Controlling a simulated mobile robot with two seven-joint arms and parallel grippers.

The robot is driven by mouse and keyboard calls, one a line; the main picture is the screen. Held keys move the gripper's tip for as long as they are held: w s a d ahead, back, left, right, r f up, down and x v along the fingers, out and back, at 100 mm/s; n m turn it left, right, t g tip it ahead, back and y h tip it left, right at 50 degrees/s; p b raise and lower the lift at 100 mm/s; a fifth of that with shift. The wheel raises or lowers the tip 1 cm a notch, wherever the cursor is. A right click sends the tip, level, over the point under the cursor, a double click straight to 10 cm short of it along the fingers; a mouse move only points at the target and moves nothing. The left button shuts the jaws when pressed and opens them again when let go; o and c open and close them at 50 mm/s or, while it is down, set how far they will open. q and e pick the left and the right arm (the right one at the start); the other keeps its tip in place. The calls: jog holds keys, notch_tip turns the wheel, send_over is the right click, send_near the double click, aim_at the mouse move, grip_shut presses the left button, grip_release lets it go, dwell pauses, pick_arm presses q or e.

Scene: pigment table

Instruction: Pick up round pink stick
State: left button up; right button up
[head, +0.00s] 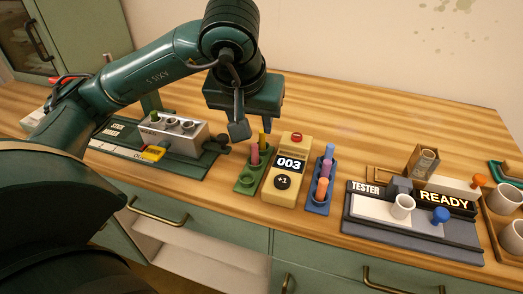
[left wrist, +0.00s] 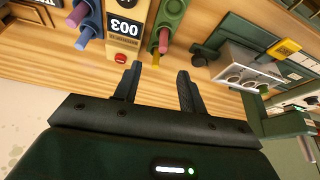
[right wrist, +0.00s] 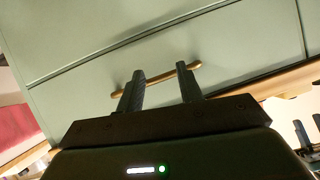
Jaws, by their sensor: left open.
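A pink stick (head: 254,155) stands in the green holder (head: 246,182), with a yellow stick (head: 262,138) behind it. The left wrist view also shows this pink stick (left wrist: 163,40). I cannot tell which stick the task calls round. My left gripper (head: 252,126) is open and empty, above and just behind the green holder, near the yellow stick. My right gripper (right wrist: 160,72) is open and empty, in front of a green drawer front, outside the head view.
A yellow counter box (head: 283,185) reading 003 stands between the holders. To the left is a grey block with cups (head: 174,135). To the right are the tester stand (head: 375,212) and white cups (head: 513,236). The wooden table (head: 400,125) is clear behind the holders.

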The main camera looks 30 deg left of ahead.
aim_at(255, 146)
pick_arm(q)
jog(key=x, duration=1.1)
jog(key=shift+s+a+f, duration=0.2)
grip_shut()
